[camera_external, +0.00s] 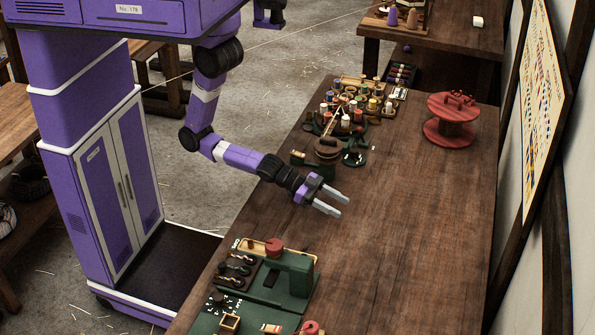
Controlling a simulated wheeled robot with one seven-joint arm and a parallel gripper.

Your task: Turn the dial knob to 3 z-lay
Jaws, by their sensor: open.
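My gripper (337,204) is open and empty. It hangs over the middle of the wooden workbench (400,225), with its fingers pointing right. A dark green machine (290,274) stands on the near part of the bench, below and left of my gripper in the picture. A round red knob-like part (273,246) shows at its far side, and another red round part (311,327) shows at the bottom edge, partly cut off. I cannot tell which part is the dial knob, and no z-lay marks can be read. My gripper is apart from both.
Beyond my gripper stand a brown round-topped device (328,148) on a green base and a cluster of thread spools (350,108). A red wooden reel (451,121) stands at the far right. A tray of dark items (234,268) lies beside the green machine. The bench's middle is clear.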

